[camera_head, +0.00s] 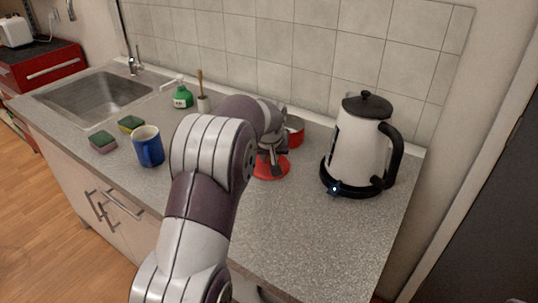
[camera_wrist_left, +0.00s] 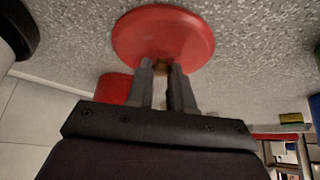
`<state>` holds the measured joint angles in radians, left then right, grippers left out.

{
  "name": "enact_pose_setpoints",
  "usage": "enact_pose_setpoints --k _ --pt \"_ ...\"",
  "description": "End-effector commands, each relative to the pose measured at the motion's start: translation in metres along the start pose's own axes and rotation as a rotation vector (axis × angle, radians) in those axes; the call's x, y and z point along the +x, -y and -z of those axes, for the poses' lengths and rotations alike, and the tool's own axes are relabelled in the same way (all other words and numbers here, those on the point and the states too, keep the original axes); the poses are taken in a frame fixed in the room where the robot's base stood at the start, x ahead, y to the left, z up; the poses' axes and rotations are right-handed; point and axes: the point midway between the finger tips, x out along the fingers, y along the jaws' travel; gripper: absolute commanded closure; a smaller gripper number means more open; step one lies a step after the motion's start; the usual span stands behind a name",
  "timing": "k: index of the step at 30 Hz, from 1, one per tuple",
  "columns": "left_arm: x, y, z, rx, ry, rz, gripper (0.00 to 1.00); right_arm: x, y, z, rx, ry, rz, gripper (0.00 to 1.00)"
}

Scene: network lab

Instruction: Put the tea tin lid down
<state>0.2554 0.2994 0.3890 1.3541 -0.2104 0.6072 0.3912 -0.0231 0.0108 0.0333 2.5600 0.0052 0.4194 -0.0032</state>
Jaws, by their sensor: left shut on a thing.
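The tea tin lid is a round red disc (camera_head: 272,168), low over the grey counter in front of the tin. I cannot tell whether it touches the counter. My left gripper (camera_head: 270,154) points down at it and is shut on its small knob, which is mostly hidden between the fingers (camera_wrist_left: 163,72). The lid (camera_wrist_left: 163,35) also shows in the left wrist view. The red tea tin (camera_head: 296,130) stands just behind, partly hidden by my gripper; it also shows in the left wrist view (camera_wrist_left: 113,88). My right gripper is not in view.
A white kettle (camera_head: 356,148) on a black base stands to the right. A blue mug (camera_head: 149,147), two sponges (camera_head: 103,141), a green soap bottle (camera_head: 182,97) and a brush holder (camera_head: 204,104) stand left, near the sink (camera_head: 97,99). The front right counter (camera_head: 325,235) is clear.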

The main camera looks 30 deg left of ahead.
Motion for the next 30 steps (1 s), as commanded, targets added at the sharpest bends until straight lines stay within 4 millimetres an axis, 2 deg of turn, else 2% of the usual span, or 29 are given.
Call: enact_pose_setpoints --k 4,5,6,7,13,17,24,30 --pt "0.004 0.0 -0.002 0.0 0.0 0.0 1.0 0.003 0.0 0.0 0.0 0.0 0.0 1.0" --pt "0.003 0.0 -0.002 0.0 0.0 0.0 0.72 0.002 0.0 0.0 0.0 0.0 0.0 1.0" --pt "0.003 0.0 -0.002 0.0 0.0 0.0 0.59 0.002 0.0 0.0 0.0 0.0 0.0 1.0" --pt "0.003 0.0 -0.002 0.0 0.0 0.0 0.53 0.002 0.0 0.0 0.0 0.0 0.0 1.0" --pt "0.003 0.0 -0.002 0.0 0.001 0.0 0.53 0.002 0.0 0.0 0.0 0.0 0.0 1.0" --pt "-0.009 0.0 0.001 0.0 -0.001 0.0 0.53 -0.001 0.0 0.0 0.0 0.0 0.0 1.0" --pt "-0.072 -0.001 0.001 0.0 -0.004 -0.001 0.53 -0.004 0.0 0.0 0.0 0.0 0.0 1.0" --pt "-0.111 0.0 0.0 0.001 0.0 0.0 0.53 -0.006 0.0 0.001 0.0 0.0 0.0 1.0"
